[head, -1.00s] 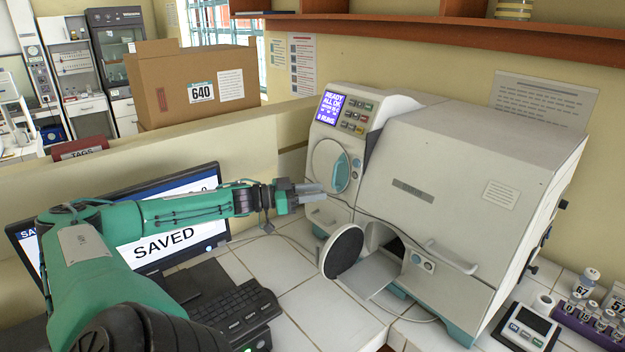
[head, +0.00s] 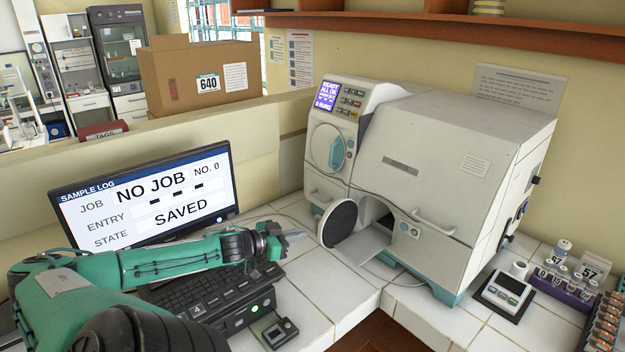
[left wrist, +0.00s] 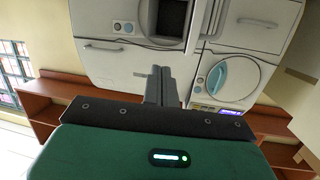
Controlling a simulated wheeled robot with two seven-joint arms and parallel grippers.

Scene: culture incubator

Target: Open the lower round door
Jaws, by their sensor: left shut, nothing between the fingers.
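The lower round door (head: 338,223) stands swung open at the front of the white incubator (head: 440,140), its dark inner face showing. Beside it, the low opening (head: 378,214) is uncovered, with a flat shelf sticking out of it. The upper round door (head: 328,148), with a teal handle, is closed; it also shows in the left wrist view (left wrist: 228,78). My left gripper (head: 297,237) is shut and empty, left of the lower door and apart from it, above the counter by the keyboard. Its fingers (left wrist: 160,85) are together in the left wrist view. My right gripper is not in view.
A small button device (head: 506,292) and a purple vial rack (head: 556,288) are at the right. White counter tiles in front of the incubator are clear.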

